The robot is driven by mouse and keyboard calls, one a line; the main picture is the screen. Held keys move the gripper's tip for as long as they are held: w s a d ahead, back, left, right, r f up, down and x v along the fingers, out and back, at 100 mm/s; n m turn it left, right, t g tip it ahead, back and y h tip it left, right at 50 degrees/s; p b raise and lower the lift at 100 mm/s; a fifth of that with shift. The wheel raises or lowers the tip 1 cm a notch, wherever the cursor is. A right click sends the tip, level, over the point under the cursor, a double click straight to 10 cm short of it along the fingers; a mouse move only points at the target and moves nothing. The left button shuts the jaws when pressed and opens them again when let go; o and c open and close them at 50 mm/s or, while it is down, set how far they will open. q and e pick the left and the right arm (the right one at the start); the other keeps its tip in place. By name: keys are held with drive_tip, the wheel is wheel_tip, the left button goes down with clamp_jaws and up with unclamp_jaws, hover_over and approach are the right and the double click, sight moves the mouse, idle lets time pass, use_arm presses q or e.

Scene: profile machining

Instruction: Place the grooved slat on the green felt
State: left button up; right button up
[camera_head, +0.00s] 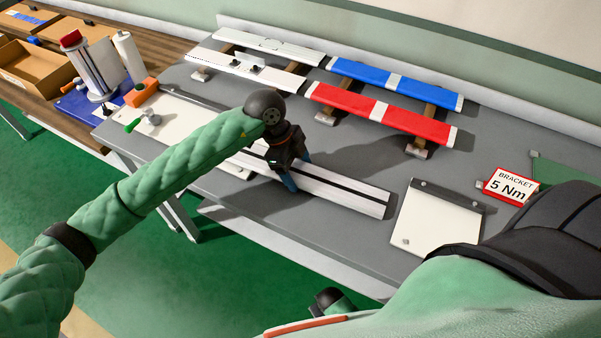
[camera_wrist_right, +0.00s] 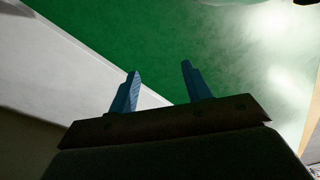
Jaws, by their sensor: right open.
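The grooved slat (camera_head: 340,193), white with a dark groove along its length, lies low over the grey table in the head view. My left gripper (camera_head: 297,171) is over the slat, its blue fingers at the slat's two long edges; I cannot tell whether they press on it. The arm hides part of the slat's left end. The green felt (camera_head: 552,171) shows at the right of the table, partly hidden by my body and a sign. My right gripper (camera_wrist_right: 160,68) is open and empty in the right wrist view, with green floor behind it.
A clipboard-like white board (camera_head: 437,218) lies right of the slat, near a "BRACKET 5 Nm" sign (camera_head: 511,187). Red (camera_head: 380,112) and blue (camera_head: 395,84) slats lie on supports behind, beside white ones (camera_head: 270,45). Another white board (camera_head: 180,121) lies left. Grey table is bare between.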

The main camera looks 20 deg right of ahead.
sight(309, 176)
use_arm(q)
drive_tip(key=shift+c, duration=1.4)
drive_tip(key=shift+r, duration=0.1)
use_arm(e)
drive_tip(key=shift+s+f, duration=0.1)
use_arm(q)
drive_tip(key=shift+r, duration=0.15)
drive_tip(key=r+b, duration=0.1)
drive_tip(key=r, duration=0.1)
drive_tip(key=s+r+b, duration=0.1)
drive_tip(key=r, duration=0.1)
drive_tip(key=shift+d+b, duration=0.3)
drive_tip(key=shift+b, duration=0.05)
drive_tip(key=s+d+r+b, duration=0.3)
drive_tip(key=s+d+r, duration=0.2)
drive_tip(key=s, duration=0.4)
drive_tip(key=shift+d+r, duration=0.25)
drive_tip(key=shift+r, duration=0.5)
use_arm(e)
drive_tip(key=w+a+r, duration=0.1)
drive_tip(key=r, duration=1)
drive_tip(key=w+a+r, duration=0.1)
drive_tip(key=w+r, duration=0.1)
drive_tip(key=r, duration=0.9)
drive_tip(key=shift+w+a+y, duration=0.15)
drive_tip(key=shift+a+y, duration=0.15)
drive_tip(key=shift+a, duration=0.05)
